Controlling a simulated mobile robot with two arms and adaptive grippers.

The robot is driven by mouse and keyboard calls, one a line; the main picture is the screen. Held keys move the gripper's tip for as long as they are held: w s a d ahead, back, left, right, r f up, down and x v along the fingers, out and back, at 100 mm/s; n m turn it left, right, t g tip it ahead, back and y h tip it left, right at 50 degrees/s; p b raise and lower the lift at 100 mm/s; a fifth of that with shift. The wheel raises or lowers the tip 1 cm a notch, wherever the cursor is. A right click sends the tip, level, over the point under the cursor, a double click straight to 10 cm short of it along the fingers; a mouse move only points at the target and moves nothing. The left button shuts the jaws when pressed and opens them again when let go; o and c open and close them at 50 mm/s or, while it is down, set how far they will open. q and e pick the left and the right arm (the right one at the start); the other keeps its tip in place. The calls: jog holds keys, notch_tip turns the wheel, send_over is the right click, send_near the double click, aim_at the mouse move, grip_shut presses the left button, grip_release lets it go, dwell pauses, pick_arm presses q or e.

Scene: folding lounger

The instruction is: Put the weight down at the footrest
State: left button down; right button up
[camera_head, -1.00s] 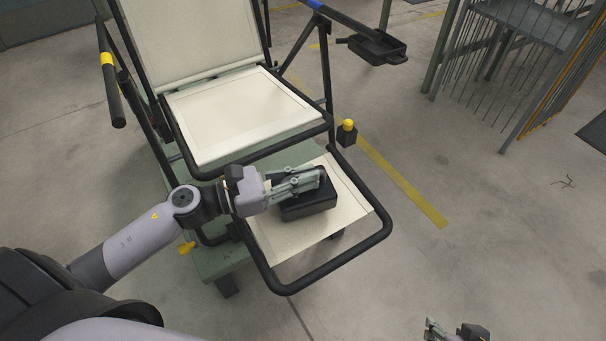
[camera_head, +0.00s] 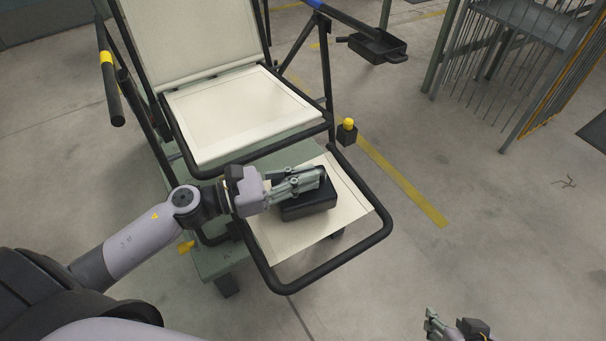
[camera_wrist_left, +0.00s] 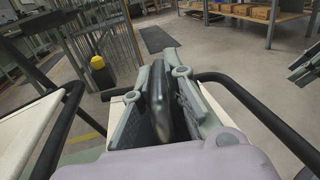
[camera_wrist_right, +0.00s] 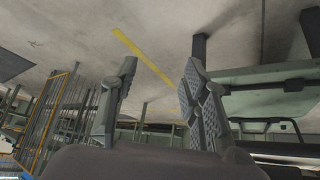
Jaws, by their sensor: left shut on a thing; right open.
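The black weight (camera_head: 311,208) is at the cream footrest panel (camera_head: 350,203), inside its black tube frame. I cannot tell whether it rests fully on the panel or hangs just above it. My left gripper (camera_head: 318,178) is shut on the weight's upper part. The left wrist view shows the dark grip part of the weight (camera_wrist_left: 160,100) between the two fingers. My right gripper (camera_head: 455,330) is at the bottom edge of the head view, away from the lounger. It also shows in the right wrist view (camera_wrist_right: 160,95), open and empty.
The lounger's cream seat (camera_head: 240,112) and backrest (camera_head: 190,30) rise behind the footrest on a green base.

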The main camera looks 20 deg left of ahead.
jog(key=shift+w+a+r+t, duration=0.3)
jog(key=shift+w+t, duration=0.1)
jog(key=shift+w, duration=0.2)
dwell(0.3)
pick_arm(q)
jog(key=c, duration=1.6)
grip_release()
jog(key=shift+o, duration=0.3)
jog(key=shift+s+f, duration=0.1)
jog(key=shift+f, duration=0.15)
jog(key=v, duration=1.2)
jog(key=shift+r, duration=0.2)
pick_arm(e)
jog(key=shift+d, duration=0.1)
